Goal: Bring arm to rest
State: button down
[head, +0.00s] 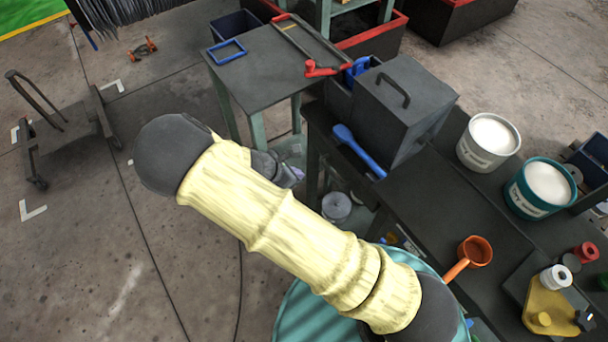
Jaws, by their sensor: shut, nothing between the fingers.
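My arm (290,225) crosses the middle of the head view in a pale yellow sleeve, from a dark joint at the bottom right to a dark rounded joint at the upper left. Dark grey parts (264,163) show just past the sleeve's upper edge; I cannot tell whether they belong to my wrist. No gripper fingers can be made out. The sleeve hides part of the floor and whatever lies behind it.
A dark bench at right holds a grey box (404,100), two pails (489,140) (541,187), an orange ladle (474,252) and a yellow block (549,311). A small table (262,75) stands behind. A trolley (62,135) stands left; the lower-left floor is clear.

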jog(key=shift+s+a+r, duration=0.2)
jog(key=shift+s+r, duration=0.05)
jog(key=shift+s, duration=0.05)
jog(key=shift+d, duration=0.1)
jog(key=s+d+r+m+g+y, duration=0.1)
jog(key=s+d+r+m+y, duration=0.2)
jog(key=d+r+m, duration=0.7)
jog(key=s+d+r+m+g+y, duration=0.1)
jog(key=s+d+r+m+y, duration=0.2)
jog(key=s+d+r+m, duration=0.3)
jog(key=d+r+m, duration=0.5)
jog(key=m, duration=0.4)
jog(key=shift+m, duration=0.4)
